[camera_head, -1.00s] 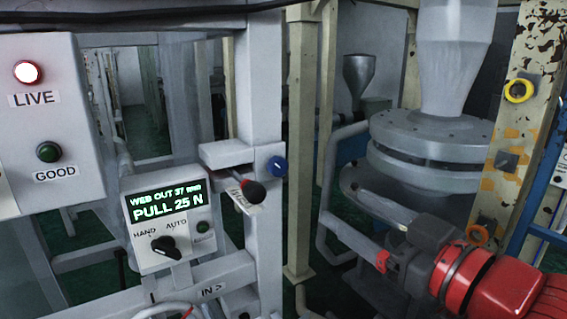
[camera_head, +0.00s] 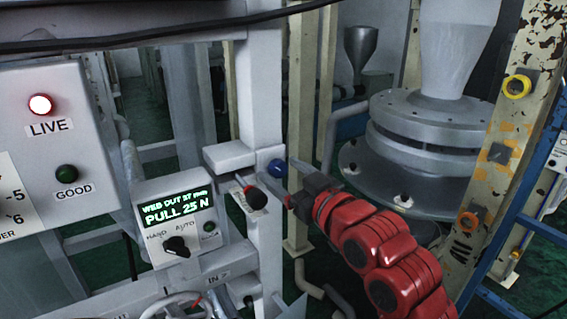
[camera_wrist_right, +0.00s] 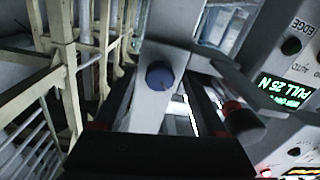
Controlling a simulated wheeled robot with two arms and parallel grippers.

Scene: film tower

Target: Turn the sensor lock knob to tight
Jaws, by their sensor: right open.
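A blue round knob (camera_head: 277,168) sits on the side of the grey post bracket. It also shows near the middle of the right wrist view (camera_wrist_right: 160,74). Just below it in the head view is a black ball knob (camera_head: 257,198) with a red part, by a small label; it also shows in the right wrist view (camera_wrist_right: 240,120). I cannot read which one is the lock. My right gripper (camera_head: 288,183) is open, just right of the post. In the right wrist view its dark fingers (camera_wrist_right: 160,98) lie either side below the blue knob, apparently not touching it. My left gripper is not in view.
A control box (camera_head: 178,218) reading "PULL 25 N" has a black HAND/AUTO switch (camera_head: 176,246). A panel (camera_head: 50,150) with a lit LIVE lamp stands left. A flaking yellow post (camera_head: 500,130) and a grey flanged machine (camera_head: 430,125) stand right.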

